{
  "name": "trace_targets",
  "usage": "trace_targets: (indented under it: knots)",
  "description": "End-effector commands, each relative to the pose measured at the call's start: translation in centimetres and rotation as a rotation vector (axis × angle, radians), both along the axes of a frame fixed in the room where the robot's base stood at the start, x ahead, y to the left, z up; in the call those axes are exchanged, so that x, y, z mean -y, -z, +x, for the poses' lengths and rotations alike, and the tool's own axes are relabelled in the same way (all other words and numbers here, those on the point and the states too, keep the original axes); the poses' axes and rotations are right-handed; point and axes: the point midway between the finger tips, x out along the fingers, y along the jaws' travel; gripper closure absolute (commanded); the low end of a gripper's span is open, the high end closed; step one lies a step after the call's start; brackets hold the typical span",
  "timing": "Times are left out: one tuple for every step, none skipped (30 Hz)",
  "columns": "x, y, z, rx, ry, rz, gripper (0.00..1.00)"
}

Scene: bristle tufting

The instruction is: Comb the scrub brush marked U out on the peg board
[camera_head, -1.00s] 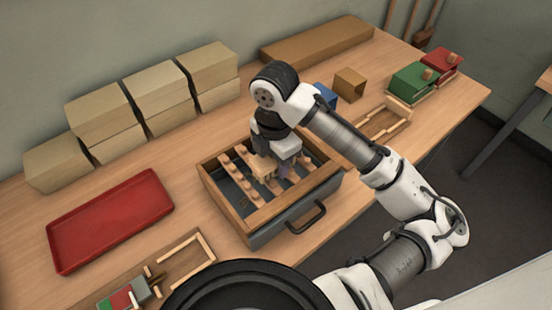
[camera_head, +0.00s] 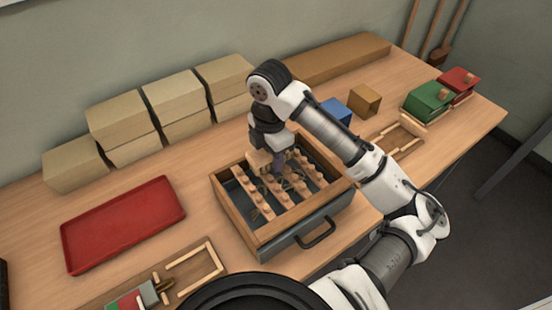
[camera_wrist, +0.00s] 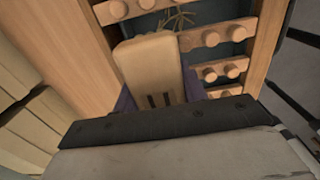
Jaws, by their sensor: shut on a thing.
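My gripper (camera_head: 277,160) is shut on a pale wooden scrub brush (camera_head: 259,160), over the back part of the peg board. In the wrist view the brush (camera_wrist: 150,72) lies between the purple fingers and shows dark strokes on its top, which could be the letter U. Its bristles are hidden beneath it. The peg board (camera_head: 268,208) is a set of wooden bars with round pegs inside an open wooden box; its bars also show in the wrist view (camera_wrist: 215,38). Loose straw-coloured bristles lie among the pegs in both views.
The box has a grey front with a dark handle (camera_head: 318,233). A red tray (camera_head: 122,224) lies to the left. Stacked cardboard boxes (camera_head: 122,121) line the wall. A blue block (camera_head: 337,111), a brown box (camera_head: 365,99), and green (camera_head: 428,101) and red (camera_head: 459,84) blocks stand to the right.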

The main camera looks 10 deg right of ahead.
Motion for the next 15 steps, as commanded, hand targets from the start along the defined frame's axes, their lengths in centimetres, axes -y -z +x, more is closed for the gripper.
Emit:
trace_targets:
  knots:
    - [-0.1,-0.1,0.3,0.000,0.000,0.000,0.77]
    - [-0.2,-0.1,0.3,0.000,-0.001,0.000,0.77]
    - [-0.2,-0.1,0.4,0.001,-0.001,0.000,0.77]
    - [-0.2,-0.1,0.5,0.001,-0.001,0.000,0.77]
    - [-0.2,-0.1,0.5,0.001,-0.001,0.000,0.77]
    - [-0.2,0.0,0.4,0.001,0.000,0.000,0.77]
    - [-0.1,0.0,0.3,0.001,0.000,0.000,0.77]
    - [0.0,0.0,0.1,0.001,0.001,0.000,0.77]
    - [0.1,0.0,-0.1,0.001,0.002,0.000,0.77]
    - [0.2,0.0,-0.4,0.001,0.002,0.000,0.77]
    - [0.3,0.0,-0.6,0.001,0.001,-0.001,0.77]
    - [0.4,0.0,-0.9,0.001,0.001,-0.001,0.77]
    - [0.5,0.0,-1.1,0.001,0.002,-0.001,0.77]
    - [0.6,0.1,-1.4,0.001,0.002,0.000,0.77]
    - [0.7,0.1,-1.7,0.001,0.001,-0.001,0.77]
